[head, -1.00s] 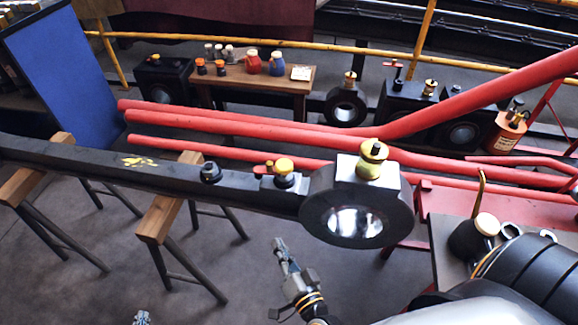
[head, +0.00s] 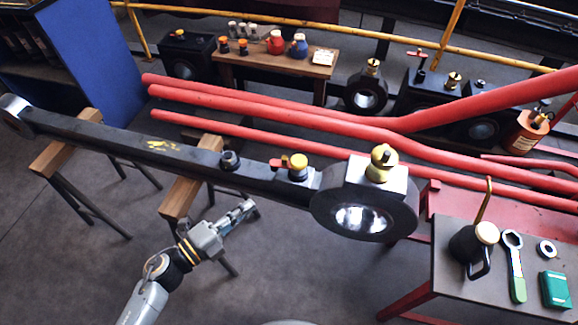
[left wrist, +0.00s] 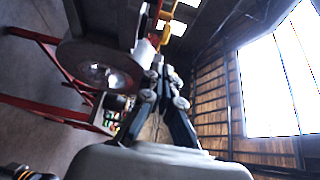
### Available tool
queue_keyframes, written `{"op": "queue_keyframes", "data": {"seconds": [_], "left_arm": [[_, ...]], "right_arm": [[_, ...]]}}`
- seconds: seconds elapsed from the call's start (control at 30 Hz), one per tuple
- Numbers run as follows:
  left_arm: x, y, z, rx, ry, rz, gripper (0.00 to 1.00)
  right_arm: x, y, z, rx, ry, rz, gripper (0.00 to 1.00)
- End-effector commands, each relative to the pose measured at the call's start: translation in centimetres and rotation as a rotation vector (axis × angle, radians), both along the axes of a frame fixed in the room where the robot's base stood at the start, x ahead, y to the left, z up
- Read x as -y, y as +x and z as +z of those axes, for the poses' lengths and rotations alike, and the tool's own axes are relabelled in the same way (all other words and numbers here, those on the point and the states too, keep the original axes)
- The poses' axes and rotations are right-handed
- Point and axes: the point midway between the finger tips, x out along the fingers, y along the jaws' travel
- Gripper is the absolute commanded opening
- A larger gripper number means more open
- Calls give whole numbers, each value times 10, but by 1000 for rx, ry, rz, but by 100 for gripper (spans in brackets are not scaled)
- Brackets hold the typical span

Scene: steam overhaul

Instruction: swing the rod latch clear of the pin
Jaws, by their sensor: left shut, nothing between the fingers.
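The long black rod (head: 120,143) lies across two wooden trestles, with a thick ring end (head: 335,212) at the right. A small red lever (head: 279,162), seemingly the latch, sits on top of the rod beside a yellow-capped fitting (head: 298,164). I cannot make out the pin. My left gripper (head: 248,207) is shut and empty, below the rod in the head view and apart from the lever. In the left wrist view its fingers (left wrist: 165,75) point towards the ring end (left wrist: 75,60) and red and yellow parts (left wrist: 168,17). My right gripper is not in view.
Red pipes (head: 270,120) run behind the rod. The trestles (head: 185,190) stand under it, close to my left arm. A bench (head: 450,285) at the right carries an oil can (head: 470,245), a spanner (head: 515,268) and a green box (head: 554,290). The floor in front is open.

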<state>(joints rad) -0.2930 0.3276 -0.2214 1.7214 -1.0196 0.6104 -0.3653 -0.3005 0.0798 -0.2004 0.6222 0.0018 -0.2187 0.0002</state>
Motion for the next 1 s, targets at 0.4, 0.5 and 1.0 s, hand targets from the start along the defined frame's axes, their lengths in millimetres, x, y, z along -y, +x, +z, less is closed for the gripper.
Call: {"op": "queue_keyframes", "data": {"seconds": [0.4,0.5,1.0], "left_arm": [[3,2,1,3,1,-3,0],[10,9,1,4,0,-3,0],[76,80,1,4,2,0,0]], "right_arm": [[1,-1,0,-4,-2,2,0],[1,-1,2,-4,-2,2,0],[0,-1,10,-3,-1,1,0]]}}
